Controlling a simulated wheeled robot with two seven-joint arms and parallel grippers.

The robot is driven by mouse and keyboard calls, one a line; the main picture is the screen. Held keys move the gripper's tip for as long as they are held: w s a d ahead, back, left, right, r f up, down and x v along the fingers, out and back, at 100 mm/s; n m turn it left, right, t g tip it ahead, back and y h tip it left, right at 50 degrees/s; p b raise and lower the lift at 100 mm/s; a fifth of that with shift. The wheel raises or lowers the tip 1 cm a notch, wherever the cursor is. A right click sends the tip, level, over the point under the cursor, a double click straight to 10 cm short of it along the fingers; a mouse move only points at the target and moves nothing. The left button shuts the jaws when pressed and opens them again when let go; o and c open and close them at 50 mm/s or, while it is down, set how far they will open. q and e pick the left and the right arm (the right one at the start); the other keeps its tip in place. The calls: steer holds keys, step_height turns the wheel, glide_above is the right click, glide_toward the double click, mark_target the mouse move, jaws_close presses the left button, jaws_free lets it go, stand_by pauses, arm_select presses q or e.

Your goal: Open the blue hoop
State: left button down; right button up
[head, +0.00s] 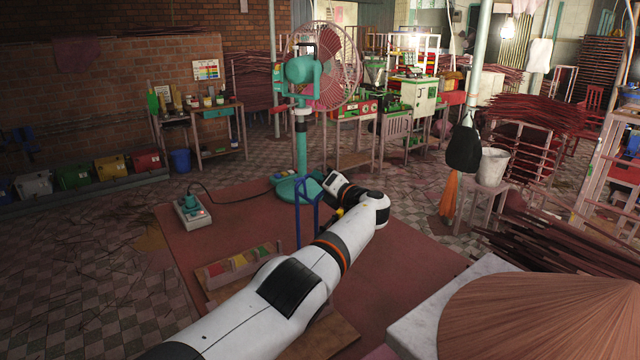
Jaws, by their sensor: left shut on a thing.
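The blue hoop (298,212) is a narrow upright blue frame near the middle of the head view. It stands behind my left forearm, in front of the green fan base, and its lower part is partly hidden by the arm. My left arm reaches in from the bottom, bends at the right and turns back to the left. My left gripper (324,187) is at the hoop's upper right side and is shut on it. The fingertips are small and hard to make out. My right gripper is not in view.
A green pedestal fan (301,130) stands just behind the hoop. A grey pedal box (191,213) with a cable lies left on the red mat (400,262). A tray of coloured blocks (238,262) lies beside my forearm. A conical straw hat (545,315) fills the lower right.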

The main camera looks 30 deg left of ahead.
arm_select(q)
steer(key=shift+s+f, duration=0.1)
steer(key=shift+f, duration=0.4)
steer(key=c, duration=1.8)
jaws_free()
steer(key=o, duration=0.3)
steer(key=shift+w, duration=0.2)
steer(key=shift+r, duration=0.1)
steer(key=shift+s+d+r, duration=0.1)
steer(key=shift+d+r, duration=0.05)
steer(key=shift+s+d+p, duration=0.2)
steer(key=shift+d+p, duration=0.25)
steer(key=shift+p, duration=0.2)
steer(key=v, duration=1)
steer(key=shift+s+d+f, duration=0.15)
steer(key=shift+d+f, duration=0.05)
steer(key=shift+d, duration=0.15)
